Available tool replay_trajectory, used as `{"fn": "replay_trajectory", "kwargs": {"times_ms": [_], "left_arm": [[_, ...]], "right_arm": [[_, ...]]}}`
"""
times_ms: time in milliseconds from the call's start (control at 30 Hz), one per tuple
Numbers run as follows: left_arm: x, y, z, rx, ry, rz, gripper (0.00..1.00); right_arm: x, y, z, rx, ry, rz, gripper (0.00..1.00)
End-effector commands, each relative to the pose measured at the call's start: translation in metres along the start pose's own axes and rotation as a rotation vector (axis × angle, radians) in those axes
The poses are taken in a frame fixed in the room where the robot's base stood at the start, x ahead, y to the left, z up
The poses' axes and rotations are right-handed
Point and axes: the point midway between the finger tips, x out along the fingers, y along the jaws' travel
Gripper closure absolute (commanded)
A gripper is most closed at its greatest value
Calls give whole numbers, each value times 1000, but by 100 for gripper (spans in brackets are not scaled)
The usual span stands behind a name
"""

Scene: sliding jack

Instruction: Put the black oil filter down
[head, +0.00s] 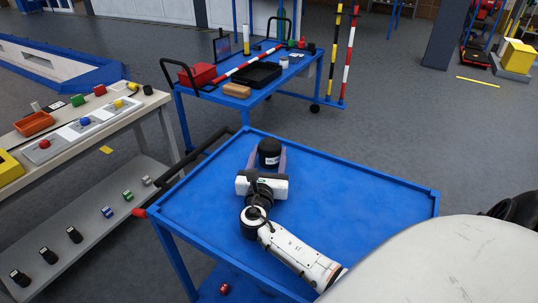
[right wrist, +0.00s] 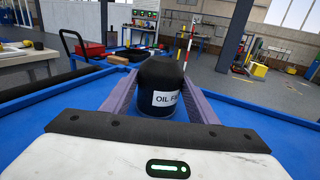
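The black oil filter (head: 269,151) stands upright at the left far part of the blue cart top (head: 350,200). In the right wrist view the filter (right wrist: 160,85) has a black domed top and a white label reading "OIL FI…". My right gripper (head: 267,163) reaches in from the near side, low over the cart, with one finger on each side of the filter. The fingers appear shut on it. The filter's base is partly hidden, so I cannot tell for certain whether it touches the cart top. My left gripper is not in view.
The rest of the blue cart top is clear. A bench (head: 125,105) with coloured buttons and an orange tray (head: 35,123) stands at the left. Another blue cart (head: 215,95) behind holds a red box (head: 197,75), a black tray (head: 257,75) and a striped pole.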

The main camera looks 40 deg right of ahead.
Motion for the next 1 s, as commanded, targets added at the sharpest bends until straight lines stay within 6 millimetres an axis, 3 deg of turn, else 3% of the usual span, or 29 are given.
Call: {"fn": "replay_trajectory", "kwargs": {"times_ms": [100, 467, 1000], "left_arm": [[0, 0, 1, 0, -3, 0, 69], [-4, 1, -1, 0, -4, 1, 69], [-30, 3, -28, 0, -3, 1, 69]], "right_arm": [[0, 0, 0, 0, 0, 0, 30], [-4, 0, 4, -1, 1, 1, 30], [-104, 0, 4, 0, 2, 1, 30]]}}
